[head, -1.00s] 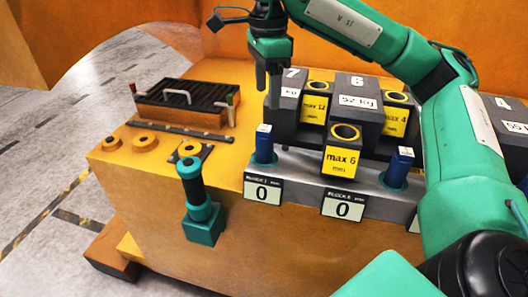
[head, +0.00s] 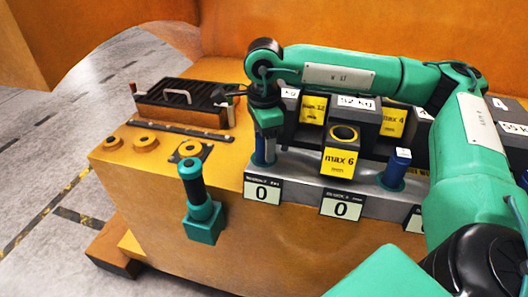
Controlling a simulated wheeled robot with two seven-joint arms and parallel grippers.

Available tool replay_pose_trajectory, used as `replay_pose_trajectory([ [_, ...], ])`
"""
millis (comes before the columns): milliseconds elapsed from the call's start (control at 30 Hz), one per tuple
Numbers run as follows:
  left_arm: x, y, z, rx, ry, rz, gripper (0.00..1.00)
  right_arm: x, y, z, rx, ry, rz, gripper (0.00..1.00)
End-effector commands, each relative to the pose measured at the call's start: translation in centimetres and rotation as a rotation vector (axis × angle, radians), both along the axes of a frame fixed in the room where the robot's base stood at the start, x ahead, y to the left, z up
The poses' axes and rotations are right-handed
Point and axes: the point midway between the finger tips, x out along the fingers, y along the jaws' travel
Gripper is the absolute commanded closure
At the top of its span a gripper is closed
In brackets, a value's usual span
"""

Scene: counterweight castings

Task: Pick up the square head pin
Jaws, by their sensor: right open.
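Two blue pins with pale labels on top stand upright in the grey rail (head: 310,176). The right one (head: 398,166) is unobstructed and looks squarish at its head. The left one (head: 260,156) is mostly hidden behind my right gripper. I cannot tell for certain which is the square head pin. My right gripper (head: 266,152) points down at the left pin, its open fingers level with the pin's upper part. Whether they touch it cannot be seen. My left gripper is not in view.
Dark weight blocks with yellow labelled blocks, one marked "max 6" (head: 340,160), stand behind and between the pins. A teal and black upright handle (head: 195,185) is at the orange casting's front left. A dark slatted box (head: 180,98) lies behind it.

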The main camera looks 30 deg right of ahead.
Motion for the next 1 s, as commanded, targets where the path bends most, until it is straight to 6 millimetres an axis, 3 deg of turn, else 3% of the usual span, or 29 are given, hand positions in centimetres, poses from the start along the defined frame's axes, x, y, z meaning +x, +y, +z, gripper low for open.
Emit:
replay_pose_trajectory([
  [267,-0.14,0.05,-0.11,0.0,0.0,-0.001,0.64,-0.01,0.0,-0.38,0.001,0.0,0.0,0.37],
  [500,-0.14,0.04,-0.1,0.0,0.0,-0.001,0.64,0.0,0.01,-0.35,0.001,0.0,0.0,0.84],
  [600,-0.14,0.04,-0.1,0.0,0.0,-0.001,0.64,0.0,0.01,-0.34,0.001,0.0,0.0,1.0],
  [1000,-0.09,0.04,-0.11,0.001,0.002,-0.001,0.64,0.07,0.02,0.51,0.001,-0.004,0.0,1.0],
])
